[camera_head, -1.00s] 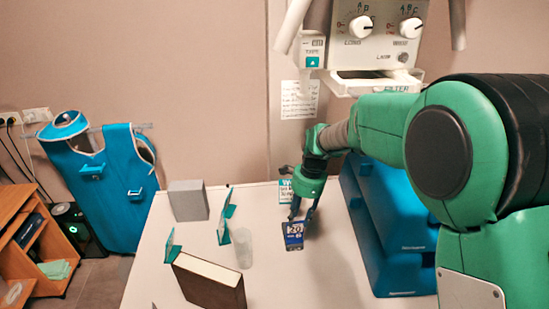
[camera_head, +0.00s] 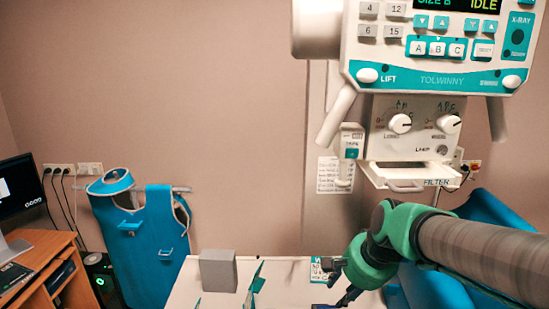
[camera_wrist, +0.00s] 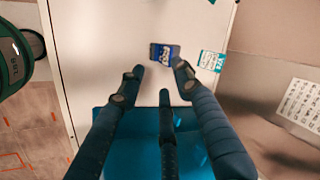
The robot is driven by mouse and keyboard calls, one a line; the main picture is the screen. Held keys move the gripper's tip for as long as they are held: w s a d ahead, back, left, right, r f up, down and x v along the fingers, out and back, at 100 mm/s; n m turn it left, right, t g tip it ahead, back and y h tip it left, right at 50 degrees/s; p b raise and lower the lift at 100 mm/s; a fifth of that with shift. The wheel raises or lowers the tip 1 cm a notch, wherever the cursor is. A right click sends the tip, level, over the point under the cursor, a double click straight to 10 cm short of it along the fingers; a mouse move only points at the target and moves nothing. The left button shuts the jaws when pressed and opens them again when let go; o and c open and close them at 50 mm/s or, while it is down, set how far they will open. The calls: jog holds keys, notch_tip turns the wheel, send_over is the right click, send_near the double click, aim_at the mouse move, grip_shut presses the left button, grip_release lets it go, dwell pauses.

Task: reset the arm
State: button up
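My gripper (camera_wrist: 158,80) shows in the wrist view with its dark fingers spread apart and nothing between the tips. A small blue box with white print (camera_wrist: 163,54) stands or lies on the white table just beyond the fingertips, close to the right one. I cannot tell whether that finger touches it. In the head view my green arm reaches in from the right, and my gripper (camera_head: 348,298) is at the bottom edge, partly cut off.
A grey block (camera_head: 218,270) and teal-edged pieces stand on the table. A teal-white card (camera_wrist: 211,60) is beside the blue box. The X-ray unit (camera_head: 435,50) hangs above, with a filter tray (camera_head: 405,178).

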jog(key=s+d+r+n+h+p, duration=0.1)
jog(key=s+d+r+n+p, duration=0.1)
jog(key=s+r+n+p, duration=0.2)
jog(key=s+d+r+n+t+h+p, duration=0.1)
jog(key=s+r+n+p, duration=0.3)
jog(key=s+r, duration=0.7)
jog(key=s+d+p, duration=0.1)
jog(key=s, duration=0.3)
jog(key=shift+s+d+r, duration=0.2)
jog(key=shift+r, duration=0.05)
